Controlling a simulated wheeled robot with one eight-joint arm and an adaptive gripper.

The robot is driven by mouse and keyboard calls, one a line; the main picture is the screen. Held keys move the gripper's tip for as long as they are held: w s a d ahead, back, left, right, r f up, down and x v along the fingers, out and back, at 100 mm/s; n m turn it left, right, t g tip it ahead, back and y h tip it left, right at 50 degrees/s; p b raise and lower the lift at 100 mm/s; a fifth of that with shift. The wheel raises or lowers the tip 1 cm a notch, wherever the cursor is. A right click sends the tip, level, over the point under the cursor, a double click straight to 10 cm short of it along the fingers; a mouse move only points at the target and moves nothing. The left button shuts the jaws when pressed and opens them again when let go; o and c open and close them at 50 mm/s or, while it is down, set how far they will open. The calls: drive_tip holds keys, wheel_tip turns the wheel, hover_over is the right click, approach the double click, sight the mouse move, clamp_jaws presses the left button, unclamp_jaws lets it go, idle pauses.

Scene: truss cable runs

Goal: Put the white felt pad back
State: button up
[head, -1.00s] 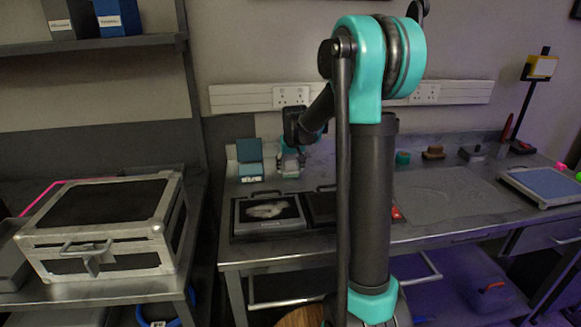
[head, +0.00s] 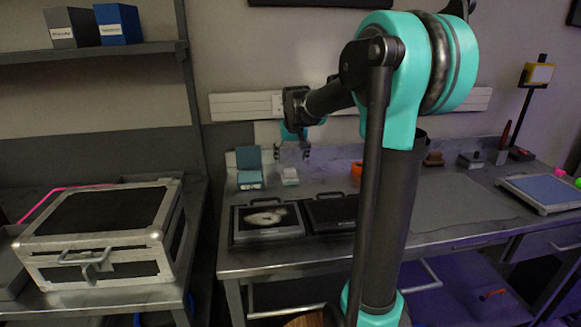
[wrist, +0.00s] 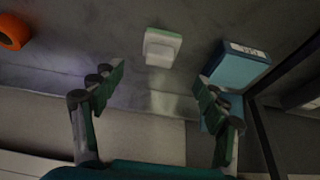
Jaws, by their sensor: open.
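A small white block with a pale green edge, which looks like the white felt pad (head: 289,175), rests on the bench beside a blue box (head: 249,180). In the wrist view the white pad (wrist: 162,47) lies beyond my fingertips, between their lines, with nothing gripping it. My gripper (head: 294,152) is open and empty, raised above the pad near the wall. In the wrist view my two fingers (wrist: 160,78) are spread wide; the right one overlaps the blue box (wrist: 236,66).
Two flat dark cases (head: 240,236) lie in front of the pad; one shows a white shape. An orange ring (head: 357,171) sits to the right, partly behind my arm. A grey mat (head: 455,212) and a blue-topped scale (head: 543,190) are farther right. A metal-edged case (head: 100,232) stands left.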

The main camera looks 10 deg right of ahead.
drive_tip(key=shift+v, duration=1.35)
drive_tip(key=shift+w, duration=0.1)
